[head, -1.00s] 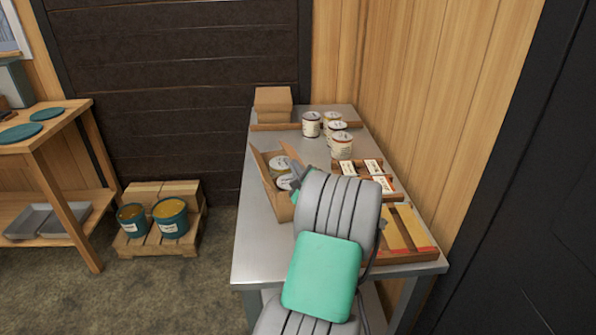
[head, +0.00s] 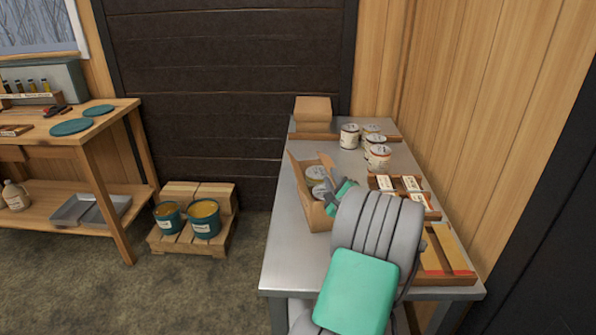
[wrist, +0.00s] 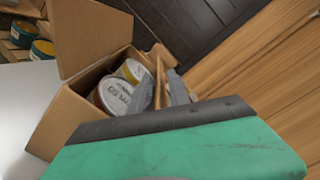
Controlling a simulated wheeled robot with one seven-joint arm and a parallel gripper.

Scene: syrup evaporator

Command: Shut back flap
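An open cardboard box (head: 316,214) stands on the steel table (head: 285,245), with labelled cans (head: 316,174) inside. One flap (head: 296,172) stands up on its left side, and shows large at upper left in the wrist view (wrist: 90,38). My gripper (head: 336,183) is at the right side of the box. In the wrist view its two grey fingers (wrist: 163,90) are apart, with the flap's cardboard (wrist: 160,66) between or just behind them. Contact cannot be made out. My wrist hides the box's near right side.
White labelled cans (head: 377,157) stand behind and right of the box. Card trays (head: 410,210) and a wooden frame (head: 470,281) line the table's right side by the wall. A closed carton (head: 313,110) is at the back.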

